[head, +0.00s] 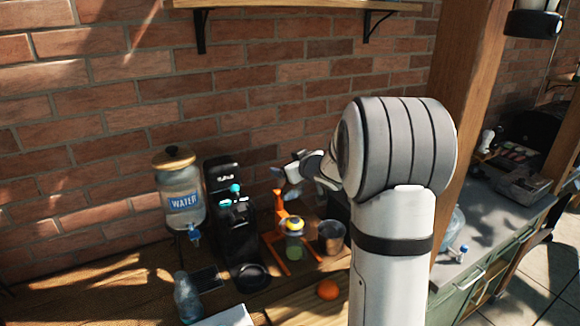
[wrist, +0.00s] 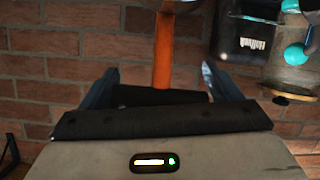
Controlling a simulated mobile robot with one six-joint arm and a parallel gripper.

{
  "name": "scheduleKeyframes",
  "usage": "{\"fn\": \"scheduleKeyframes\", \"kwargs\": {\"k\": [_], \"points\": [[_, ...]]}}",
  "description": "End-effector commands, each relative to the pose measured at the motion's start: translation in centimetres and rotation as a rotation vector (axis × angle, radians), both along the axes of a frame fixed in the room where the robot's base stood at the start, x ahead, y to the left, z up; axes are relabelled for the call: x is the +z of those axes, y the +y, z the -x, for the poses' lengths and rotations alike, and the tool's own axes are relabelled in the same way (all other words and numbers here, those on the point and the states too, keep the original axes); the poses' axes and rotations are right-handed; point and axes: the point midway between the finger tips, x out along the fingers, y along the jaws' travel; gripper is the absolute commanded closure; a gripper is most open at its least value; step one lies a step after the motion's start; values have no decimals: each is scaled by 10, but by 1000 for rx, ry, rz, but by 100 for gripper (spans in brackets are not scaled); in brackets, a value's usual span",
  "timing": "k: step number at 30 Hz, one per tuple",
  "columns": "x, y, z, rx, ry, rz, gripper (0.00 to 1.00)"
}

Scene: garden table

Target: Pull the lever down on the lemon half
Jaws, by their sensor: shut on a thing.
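The orange juicer (head: 281,212) stands on the table against the brick wall. A yellow lemon half (head: 294,225) appears to sit in its middle, above a greenish glass (head: 294,246). My gripper (head: 284,178) is at the top of the juicer, higher than the lemon, at the lever's upper end. In the wrist view the orange lever (wrist: 163,62) runs between the two fingers of my gripper (wrist: 163,88), which is shut on it. The exact contact is dark and hard to see. The lemon is not clearly visible in the wrist view.
A black coffee machine (head: 235,215) and a water dispenser (head: 180,190) stand left of the juicer. A dark metal cup (head: 331,237) is close on its right. An orange fruit (head: 328,289) lies on a wooden board (head: 298,305) in front.

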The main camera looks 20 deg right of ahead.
Motion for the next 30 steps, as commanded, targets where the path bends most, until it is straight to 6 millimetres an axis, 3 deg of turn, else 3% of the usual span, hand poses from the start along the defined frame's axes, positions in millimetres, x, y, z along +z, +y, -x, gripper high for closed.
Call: {"fn": "scheduleKeyframes", "kwargs": {"k": [30], "points": [[-6, -8, 0, -12, 37, 0, 56]]}}
